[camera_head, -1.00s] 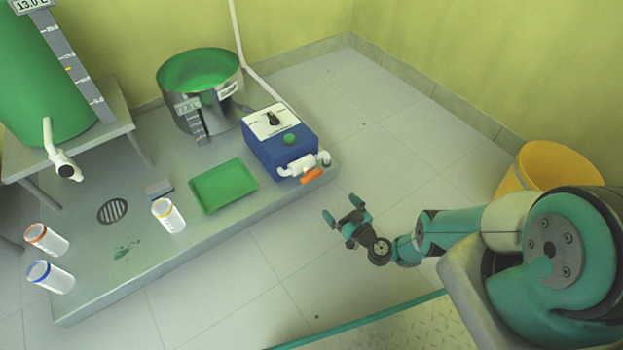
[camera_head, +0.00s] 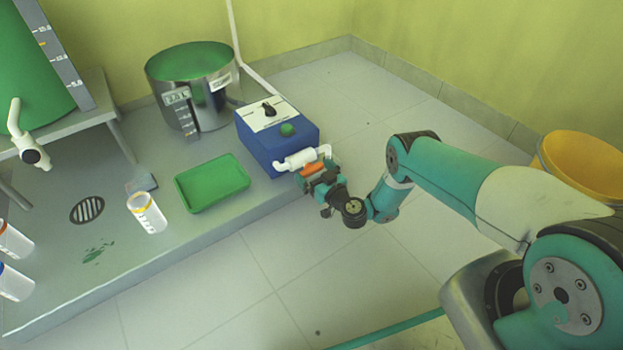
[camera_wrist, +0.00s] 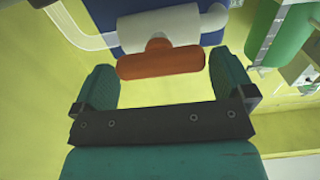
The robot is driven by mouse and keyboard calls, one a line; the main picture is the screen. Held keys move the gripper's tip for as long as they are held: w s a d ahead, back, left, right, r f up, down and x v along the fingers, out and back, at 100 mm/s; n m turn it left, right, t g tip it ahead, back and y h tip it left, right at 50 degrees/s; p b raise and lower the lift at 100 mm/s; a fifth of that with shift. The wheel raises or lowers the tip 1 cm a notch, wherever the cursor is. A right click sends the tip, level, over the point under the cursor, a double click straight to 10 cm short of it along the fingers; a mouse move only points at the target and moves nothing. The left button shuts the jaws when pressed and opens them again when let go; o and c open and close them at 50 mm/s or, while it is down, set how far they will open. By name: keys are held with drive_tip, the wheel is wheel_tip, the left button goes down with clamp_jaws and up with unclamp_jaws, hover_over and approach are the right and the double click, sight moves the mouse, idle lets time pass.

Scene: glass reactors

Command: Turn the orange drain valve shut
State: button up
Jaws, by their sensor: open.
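The orange drain valve handle (camera_head: 313,169) sits on a white pipe fitting (camera_head: 300,159) at the front of the blue box (camera_head: 270,148). In the wrist view the handle (camera_wrist: 160,60) is a crosswise orange bar with a short stem, below the white fitting (camera_wrist: 160,25). My gripper (camera_head: 312,177) is at the handle in the head view. In the wrist view its two green fingers (camera_wrist: 158,84) are apart, one to each side of the handle's ends. The handle lies just beyond or between the fingertips; contact cannot be told.
The blue box has a black knob and a green button (camera_head: 288,129) on top. A green tray (camera_head: 212,190) and a steel pot (camera_head: 160,65) of green liquid stand on the grey platform. A yellow bucket (camera_head: 585,160) is at right. Floor in front is clear.

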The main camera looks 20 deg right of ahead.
drive_tip(key=shift+b+x, duration=0.55)
drive_tip(key=shift+x, duration=0.3)
drive_tip(key=c, duration=0.6)
drive_tip(key=shift+c, duration=0.2)
